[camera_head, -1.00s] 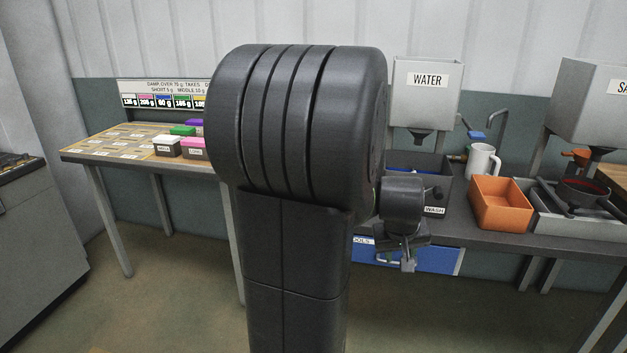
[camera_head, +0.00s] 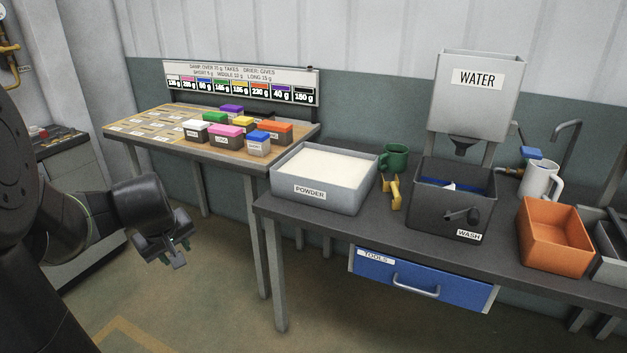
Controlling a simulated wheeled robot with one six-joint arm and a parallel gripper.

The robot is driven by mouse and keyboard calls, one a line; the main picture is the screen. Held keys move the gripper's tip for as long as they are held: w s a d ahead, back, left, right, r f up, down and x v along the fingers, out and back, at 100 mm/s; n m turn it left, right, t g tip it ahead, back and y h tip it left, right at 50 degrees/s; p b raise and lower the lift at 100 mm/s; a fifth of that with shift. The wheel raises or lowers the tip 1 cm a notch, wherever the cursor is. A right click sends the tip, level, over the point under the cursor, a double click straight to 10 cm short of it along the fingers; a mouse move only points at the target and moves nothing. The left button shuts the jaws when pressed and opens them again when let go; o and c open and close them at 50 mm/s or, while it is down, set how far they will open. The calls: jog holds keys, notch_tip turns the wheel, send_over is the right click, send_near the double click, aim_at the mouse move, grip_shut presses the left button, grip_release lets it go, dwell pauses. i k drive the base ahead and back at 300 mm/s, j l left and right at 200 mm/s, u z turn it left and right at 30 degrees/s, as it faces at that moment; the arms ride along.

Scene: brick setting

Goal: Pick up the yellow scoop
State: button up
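The yellow scoop (camera_head: 391,192) stands on the dark bench, between the powder tray (camera_head: 322,205) and the black wash bin (camera_head: 449,217). It is small in view, so its exact shape and tilt are hard to tell. My gripper (camera_head: 174,258) hangs over the floor at the left, well apart from the scoop and pointing down. Nothing shows in its fingers, but the gap between them is too unclear to tell if it is open.
A green mug (camera_head: 394,157) stands just behind the scoop. An orange bin (camera_head: 555,236) and a white mug (camera_head: 540,180) are to the right. A blue tools drawer (camera_head: 420,281) hangs under the bench. A table (camera_head: 150,127) with several coloured boxes stands at the left.

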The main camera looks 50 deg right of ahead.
aim_at(387, 186)
jog(key=u, duration=0.45)
jog(key=l+u, duration=0.1)
jog(key=u, duration=0.35)
jog(key=l+u, duration=0.1)
jog(key=u, duration=0.85)
jog(key=l+u, duration=0.1)
jog(key=u, duration=0.35)
jog(key=k+u, duration=0.1)
jog(key=u, duration=0.8)
jog(key=k+l+u, duration=0.15)
jog(key=k, duration=0.45)
jog(key=k+z, duration=0.1)
jog(key=z, duration=0.3)
jog(key=k+z, duration=0.1)
jog(key=z, duration=0.25)
jog(key=k+z, duration=0.1)
jog(key=z, duration=0.75)
jog(key=l+z, duration=0.1)
jog(key=z, duration=0.4)
jog(key=l+z, duration=0.1)
jog(key=z, duration=0.35)
jog(key=l+z, duration=0.1)
jog(key=z, duration=0.8)
jog(key=l+z, duration=0.1)
jog(key=z, duration=0.85)
jog(key=i+l+z, duration=0.1)
jog(key=z, duration=0.35)
